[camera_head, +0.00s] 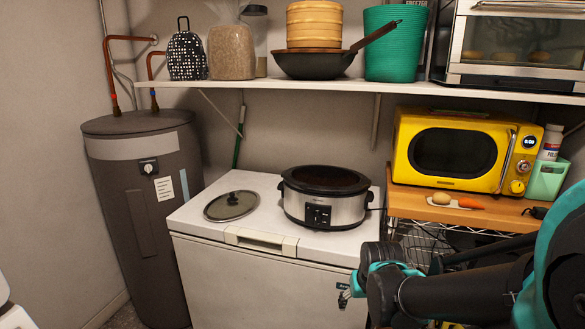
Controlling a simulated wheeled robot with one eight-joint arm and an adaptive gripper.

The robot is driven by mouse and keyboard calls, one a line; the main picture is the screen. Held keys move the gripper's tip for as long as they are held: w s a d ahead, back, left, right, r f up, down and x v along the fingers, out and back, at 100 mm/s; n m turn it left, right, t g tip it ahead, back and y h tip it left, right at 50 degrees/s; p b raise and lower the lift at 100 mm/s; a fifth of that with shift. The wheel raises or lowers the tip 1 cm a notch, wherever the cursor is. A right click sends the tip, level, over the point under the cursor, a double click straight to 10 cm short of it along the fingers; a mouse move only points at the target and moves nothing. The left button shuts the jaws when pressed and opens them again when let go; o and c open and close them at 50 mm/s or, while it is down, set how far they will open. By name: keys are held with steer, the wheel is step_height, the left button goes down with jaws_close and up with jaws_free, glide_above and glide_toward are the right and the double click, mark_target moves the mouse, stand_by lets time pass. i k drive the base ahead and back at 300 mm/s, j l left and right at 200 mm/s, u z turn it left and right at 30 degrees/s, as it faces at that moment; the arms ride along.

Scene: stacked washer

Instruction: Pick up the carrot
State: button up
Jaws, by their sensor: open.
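The carrot (469,203) is a small orange piece lying on the wooden top (412,205) in front of the yellow microwave. A round tan potato (441,198) lies just left of it. My arm comes in from the lower right, below and in front of the wooden top.
The yellow microwave (462,152) stands close behind the carrot. A green holder (546,180) and a small dark object (535,212) are to its right. A slow cooker (325,197) and a glass lid (231,205) sit on the white chest (190,216). A loaded shelf (300,87) runs above.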

mark_target(466, 202)
steer(key=z, duration=1.1)
